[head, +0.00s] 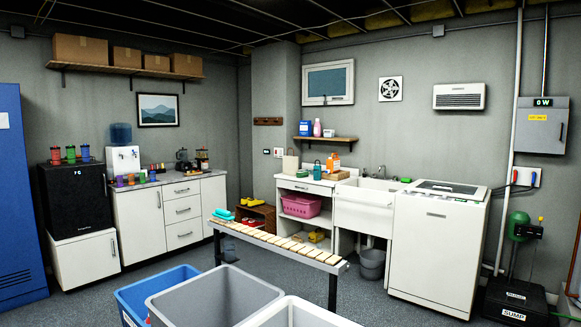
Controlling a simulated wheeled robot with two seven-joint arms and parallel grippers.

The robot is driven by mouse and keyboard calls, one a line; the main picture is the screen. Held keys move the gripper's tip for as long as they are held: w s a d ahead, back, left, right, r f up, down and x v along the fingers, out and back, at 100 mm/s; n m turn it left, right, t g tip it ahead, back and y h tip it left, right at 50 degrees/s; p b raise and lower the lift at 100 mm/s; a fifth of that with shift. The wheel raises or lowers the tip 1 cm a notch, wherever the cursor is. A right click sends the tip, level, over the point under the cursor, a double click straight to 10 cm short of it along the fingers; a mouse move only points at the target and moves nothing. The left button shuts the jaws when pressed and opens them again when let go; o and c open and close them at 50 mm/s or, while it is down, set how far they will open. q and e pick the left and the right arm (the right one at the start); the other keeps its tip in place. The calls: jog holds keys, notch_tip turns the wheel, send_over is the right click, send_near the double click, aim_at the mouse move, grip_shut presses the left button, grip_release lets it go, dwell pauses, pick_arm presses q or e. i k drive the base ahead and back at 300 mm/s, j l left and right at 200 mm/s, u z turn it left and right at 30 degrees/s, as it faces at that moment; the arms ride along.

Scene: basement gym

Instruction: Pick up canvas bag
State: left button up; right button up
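A small beige bag with a handle loop, which looks like the canvas bag (290,165), stands upright at the left end of the white counter (304,184) beside the sink. It is far off, across the room, and small in the picture. A teal bottle and other items stand to its right. Neither of my grippers shows in the head view, so nothing of mine is seen near the bag.
A slatted bench (285,243) stands between me and the counter. A blue bin (130,301), a grey bin (215,290) and a white bin (300,312) are close in front. A grey bucket (371,264) sits under the sink (366,206). Grey floor is open left of the bench.

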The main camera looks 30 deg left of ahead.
aim_at(289, 163)
jog(key=i+j+u, duration=0.1)
jog(key=j+u, duration=0.25)
jog(key=i+j+u, duration=0.2)
jog(key=j+u, duration=0.15)
jog(key=j, duration=0.2)
jog(key=i+j+u, duration=0.45)
jog(key=j+u, duration=0.2)
jog(key=i+j+u, duration=0.85)
jog(key=i+u, duration=0.55)
jog(key=i, duration=0.2)
jog(key=i+j, duration=0.1)
jog(key=i, duration=2.2)
jog(key=i+l+z, duration=0.15)
jog(key=i+z, duration=0.6)
jog(key=i+j+z, duration=0.15)
jog(key=i+z, duration=0.25)
jog(key=i+j+z, duration=0.35)
jog(key=i, duration=0.15)
jog(key=i+l+z, duration=0.3)
jog(key=i+z, duration=0.2)
jog(key=i+l+z, duration=0.1)
jog(key=i+z, duration=0.4)
jog(key=i+j+z, duration=0.15)
jog(key=i+z, duration=0.3)
jog(key=i, duration=2.55)
jog(key=l+z, duration=0.05)
jog(key=l, duration=0.05)
